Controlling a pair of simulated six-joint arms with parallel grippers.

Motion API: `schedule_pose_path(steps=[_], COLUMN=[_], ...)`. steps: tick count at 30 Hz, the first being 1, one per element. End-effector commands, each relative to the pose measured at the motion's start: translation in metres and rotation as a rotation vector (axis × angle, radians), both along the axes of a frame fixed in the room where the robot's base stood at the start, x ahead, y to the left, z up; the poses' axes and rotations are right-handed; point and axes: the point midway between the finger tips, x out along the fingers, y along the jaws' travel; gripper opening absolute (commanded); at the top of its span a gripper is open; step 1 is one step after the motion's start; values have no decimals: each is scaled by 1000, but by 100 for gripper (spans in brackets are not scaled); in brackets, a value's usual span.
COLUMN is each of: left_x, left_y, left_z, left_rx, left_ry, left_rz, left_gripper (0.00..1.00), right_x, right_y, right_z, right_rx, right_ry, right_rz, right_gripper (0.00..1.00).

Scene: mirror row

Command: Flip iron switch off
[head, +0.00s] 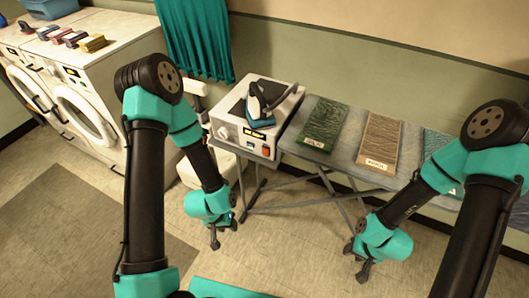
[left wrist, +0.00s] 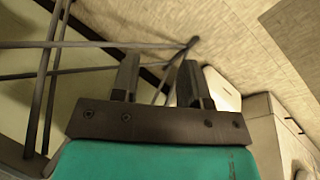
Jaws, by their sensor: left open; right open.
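The iron (head: 266,108), teal and dark, rests tilted on top of a white steam station (head: 231,125) at the left end of the ironing board. A small orange-red switch (head: 266,150) sits low on the station's front right; its on or off position is too small to tell. My left gripper (head: 222,236) is open and empty, below and in front of the station, apart from it. Its open fingers also show in the left wrist view (left wrist: 157,82), with nothing between them. My right gripper (head: 363,264) is open and empty, in front of the board and lower than it.
The ironing board (head: 292,146) carries labelled folded cloths, one green (head: 323,124) and one brown (head: 380,140), among others. Its crossed legs (head: 325,183) stand below. White washing machines (head: 85,95) with several brushes on top are at left. A teal curtain (head: 196,38) hangs behind.

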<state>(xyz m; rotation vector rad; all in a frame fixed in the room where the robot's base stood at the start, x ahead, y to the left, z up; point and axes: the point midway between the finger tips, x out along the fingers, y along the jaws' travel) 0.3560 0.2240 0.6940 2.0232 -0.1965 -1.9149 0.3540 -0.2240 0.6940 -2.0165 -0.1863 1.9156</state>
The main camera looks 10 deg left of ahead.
Motion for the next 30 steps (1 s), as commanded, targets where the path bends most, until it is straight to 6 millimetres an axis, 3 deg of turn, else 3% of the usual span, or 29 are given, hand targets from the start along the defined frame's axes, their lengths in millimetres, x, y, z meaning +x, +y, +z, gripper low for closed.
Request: schedule_pose_path(steps=[5, 12, 21, 30], left_x=[17, 68, 132, 177], left_y=[0, 0, -1, -3], left_z=[8, 40, 102, 171], left_rx=[-8, -9, 66, 219], left_ry=[-69, -294, -629, -913], left_rz=[-90, -408, -906, -1388], left_gripper=[24, 1, 0, 0], right_x=[0, 0, 0, 0], right_y=[0, 0, 0, 0], right_z=[0, 0, 0, 0], right_rx=[0, 0, 0, 0], right_ry=[0, 0, 0, 0], right_rz=[0, 0, 0, 0], right_gripper=[43, 43, 43, 43])
